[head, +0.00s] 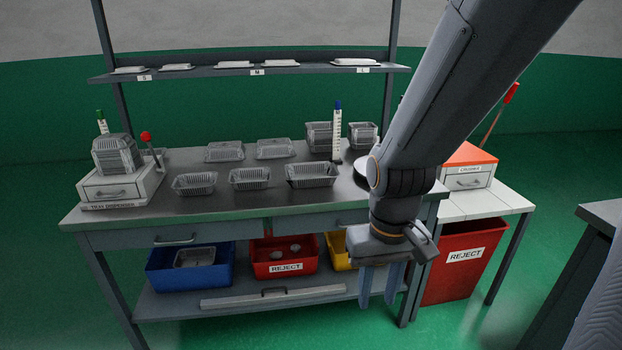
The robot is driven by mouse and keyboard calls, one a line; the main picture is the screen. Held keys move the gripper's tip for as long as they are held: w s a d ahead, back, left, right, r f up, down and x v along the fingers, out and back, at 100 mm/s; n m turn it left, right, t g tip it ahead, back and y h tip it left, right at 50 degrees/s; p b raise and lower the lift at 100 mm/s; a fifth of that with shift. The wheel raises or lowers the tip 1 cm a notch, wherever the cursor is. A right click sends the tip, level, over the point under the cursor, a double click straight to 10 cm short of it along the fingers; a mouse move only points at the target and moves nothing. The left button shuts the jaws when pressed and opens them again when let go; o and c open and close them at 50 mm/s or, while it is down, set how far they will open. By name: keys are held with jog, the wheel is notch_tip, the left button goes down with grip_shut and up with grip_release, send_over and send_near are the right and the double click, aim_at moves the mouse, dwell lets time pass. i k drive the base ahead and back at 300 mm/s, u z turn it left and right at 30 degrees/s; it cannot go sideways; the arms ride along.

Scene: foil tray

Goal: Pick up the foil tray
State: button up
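Several silvery foil trays are on the grey metal workbench (225,215). In the front row, upright, are a left foil tray (194,183), a middle foil tray (249,178) and a larger right foil tray (312,174). Behind them two foil trays, (224,151) and (275,148), appear to lie upside down. Stacks of trays stand at the back right and on the dispenser at left. My gripper (377,287) points down in front of the bench's right end, apart from every tray. Its two fingers show a gap with nothing between them.
A tray dispenser (120,190) stands at the bench's left end, and a measuring post (337,135) at the back right. A shelf (250,72) spans above. Blue (190,268), red (283,257) and yellow bins sit below. A crusher (467,168) and red reject bin (464,255) are at right.

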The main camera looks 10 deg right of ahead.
aim_at(317, 174)
jog(key=u, duration=0.15)
jog(key=k, duration=0.4)
jog(key=z, duration=0.8)
jog(key=i, duration=1.6)
jog(key=u, duration=0.7)
